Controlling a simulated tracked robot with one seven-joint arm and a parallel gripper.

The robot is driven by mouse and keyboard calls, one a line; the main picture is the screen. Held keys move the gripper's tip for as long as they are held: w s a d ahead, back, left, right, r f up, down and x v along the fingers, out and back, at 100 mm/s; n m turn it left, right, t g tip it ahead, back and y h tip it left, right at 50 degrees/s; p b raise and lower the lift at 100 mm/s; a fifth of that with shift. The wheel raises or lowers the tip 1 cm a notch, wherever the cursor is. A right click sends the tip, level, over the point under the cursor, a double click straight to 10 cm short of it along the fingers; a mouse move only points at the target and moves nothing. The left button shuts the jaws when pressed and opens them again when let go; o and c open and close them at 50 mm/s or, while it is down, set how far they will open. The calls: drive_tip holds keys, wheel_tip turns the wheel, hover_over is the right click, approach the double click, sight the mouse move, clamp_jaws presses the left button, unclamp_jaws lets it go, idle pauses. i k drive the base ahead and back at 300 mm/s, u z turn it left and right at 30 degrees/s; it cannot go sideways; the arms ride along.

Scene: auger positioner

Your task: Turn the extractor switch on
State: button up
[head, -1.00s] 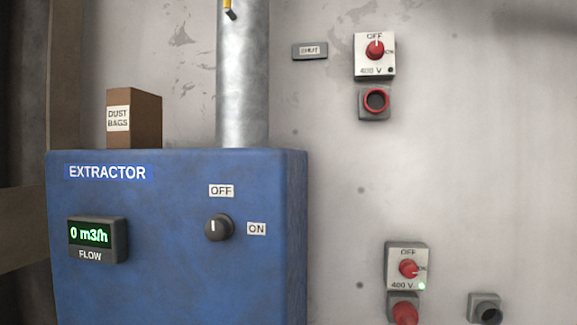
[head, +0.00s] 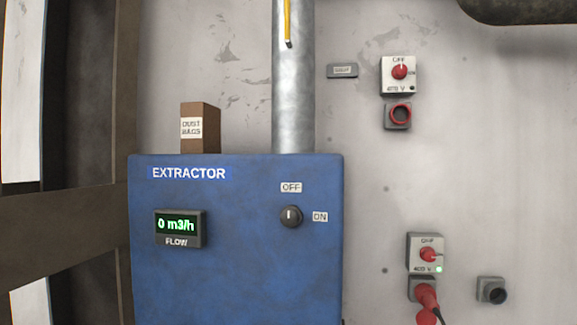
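The blue extractor cabinet (head: 240,285) stands against the wall in the head view. Its switch is a round dark knob (head: 291,216) on the right of the front face. The white mark on the knob points up at the OFF label (head: 291,187). The ON label (head: 320,216) is to the right of the knob. The green flow display (head: 177,225) reads 0 m3/h. My gripper is not in this view.
A metal duct (head: 293,100) rises from the cabinet top beside a dust bags box (head: 200,128). On the wall are an upper 400 V switch (head: 398,75) and a lower one (head: 427,253) with a green light and a red plug (head: 427,296) below. A dark beam (head: 60,230) crosses the left.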

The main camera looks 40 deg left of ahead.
sight(290, 215)
drive_tip(key=u, duration=0.25)
drive_tip(key=i, duration=0.15)
drive_tip(key=u, duration=2.7)
drive_tip(key=k, duration=1)
drive_tip(key=z, duration=0.7)
drive_tip(key=i, duration=1)
drive_tip(key=z, duration=0.1)
